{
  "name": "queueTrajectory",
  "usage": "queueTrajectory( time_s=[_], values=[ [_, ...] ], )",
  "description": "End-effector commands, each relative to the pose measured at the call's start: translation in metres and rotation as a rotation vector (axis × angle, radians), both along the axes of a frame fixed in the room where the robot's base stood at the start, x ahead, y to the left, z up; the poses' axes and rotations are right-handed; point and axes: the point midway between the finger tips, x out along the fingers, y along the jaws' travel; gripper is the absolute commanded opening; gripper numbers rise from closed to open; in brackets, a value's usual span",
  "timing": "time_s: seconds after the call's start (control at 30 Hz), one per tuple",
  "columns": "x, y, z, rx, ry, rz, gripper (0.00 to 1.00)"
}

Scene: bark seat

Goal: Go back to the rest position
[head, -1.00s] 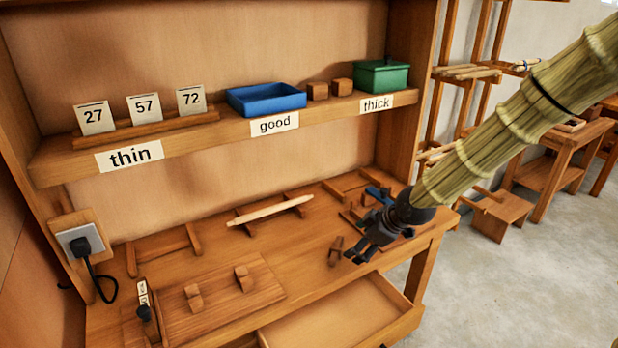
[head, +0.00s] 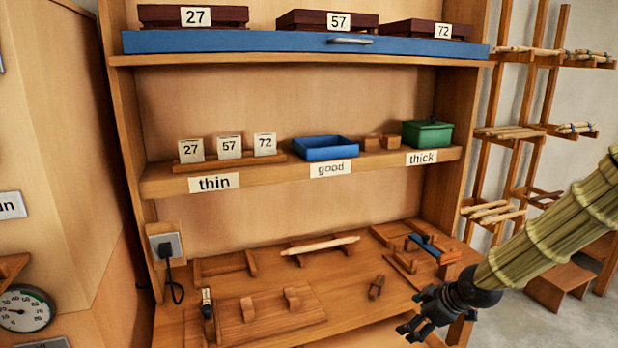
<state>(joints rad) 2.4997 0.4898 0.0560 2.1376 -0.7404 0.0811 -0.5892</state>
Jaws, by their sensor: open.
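My gripper (head: 412,330) is dark and open, with nothing between its fingers. It hangs at the right front edge of the wooden workbench (head: 350,285), at the end of my straw-coloured arm. On the bench a pale wooden stick (head: 320,246) lies across a low wooden rest, well to the left of and behind my gripper. A small wooden stand (head: 376,287) is nearer to my gripper, apart from it.
The shelf holds number cards, a blue tray (head: 327,149) and a green box (head: 427,133). A blue-handled tool (head: 427,245) lies at the bench's right rear. Racks (head: 545,130) stand at right, with floor below.

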Motion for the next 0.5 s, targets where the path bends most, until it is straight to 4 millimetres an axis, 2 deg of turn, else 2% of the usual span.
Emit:
queueTrajectory(
  time_s=[0.27,0.5],
  values=[
    [-0.020,0.017,-0.038,0.034,0.071,-0.054,0.82],
    [-0.050,0.029,-0.083,0.072,0.158,-0.145,0.82]
  ],
)
